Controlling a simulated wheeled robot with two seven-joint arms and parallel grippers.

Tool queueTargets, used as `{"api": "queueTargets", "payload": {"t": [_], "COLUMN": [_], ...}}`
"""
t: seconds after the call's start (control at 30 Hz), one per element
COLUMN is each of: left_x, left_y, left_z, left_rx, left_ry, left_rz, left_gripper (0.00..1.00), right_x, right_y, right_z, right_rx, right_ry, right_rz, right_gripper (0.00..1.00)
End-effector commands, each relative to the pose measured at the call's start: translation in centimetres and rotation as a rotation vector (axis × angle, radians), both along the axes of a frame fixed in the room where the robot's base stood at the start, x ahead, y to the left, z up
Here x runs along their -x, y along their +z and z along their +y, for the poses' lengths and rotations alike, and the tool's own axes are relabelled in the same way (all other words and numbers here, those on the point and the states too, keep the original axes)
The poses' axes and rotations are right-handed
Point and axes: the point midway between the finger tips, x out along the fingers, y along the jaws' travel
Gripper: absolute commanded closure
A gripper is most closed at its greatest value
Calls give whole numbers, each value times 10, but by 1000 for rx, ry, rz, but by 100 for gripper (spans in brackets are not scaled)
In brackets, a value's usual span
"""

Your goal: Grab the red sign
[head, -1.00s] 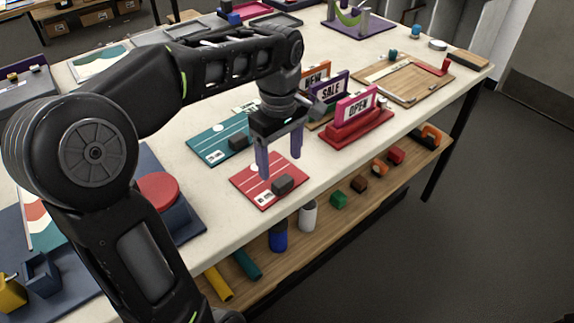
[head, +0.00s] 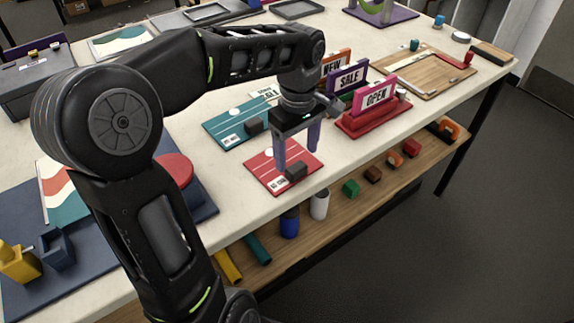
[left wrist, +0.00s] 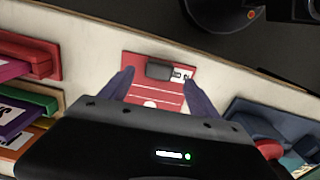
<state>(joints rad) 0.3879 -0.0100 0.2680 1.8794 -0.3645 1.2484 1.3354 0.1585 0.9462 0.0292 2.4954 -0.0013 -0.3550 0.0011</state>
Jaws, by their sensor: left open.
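A flat red sign card (head: 262,170) with white lines and a small dark block (head: 296,171) lies on the table near its front edge. In the left wrist view the red card (left wrist: 156,103) lies ahead, with its dark block (left wrist: 158,71) at the far end. My left gripper (head: 298,157) is open and points down over the card. Its two fingers (left wrist: 159,78) appear on either side of the card in the wrist view, with nothing between them; I cannot tell the exact height. My right gripper is not in view.
A teal card (head: 228,130) with a dark block lies behind the red one. A pink OPEN sign (head: 376,96) on a red base and a purple SALE sign (head: 350,75) stand to the right. A lower shelf (head: 340,205) holds several small items.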

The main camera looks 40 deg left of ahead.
Motion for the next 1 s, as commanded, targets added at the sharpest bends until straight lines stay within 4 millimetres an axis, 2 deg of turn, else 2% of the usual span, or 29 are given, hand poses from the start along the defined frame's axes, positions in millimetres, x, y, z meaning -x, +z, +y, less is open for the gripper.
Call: {"api": "queueTargets", "payload": {"t": [0.43,1.0], "left_x": [-2,-2], "left_y": [-50,-51], "left_z": [1,1], "left_rx": [1,0], "left_ry": [0,0], "left_rz": [2,1], "left_gripper": [29,29], "right_x": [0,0], "right_y": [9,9], "right_z": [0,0], "right_rx": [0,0], "right_ry": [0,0], "right_rz": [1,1], "right_gripper": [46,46]}}
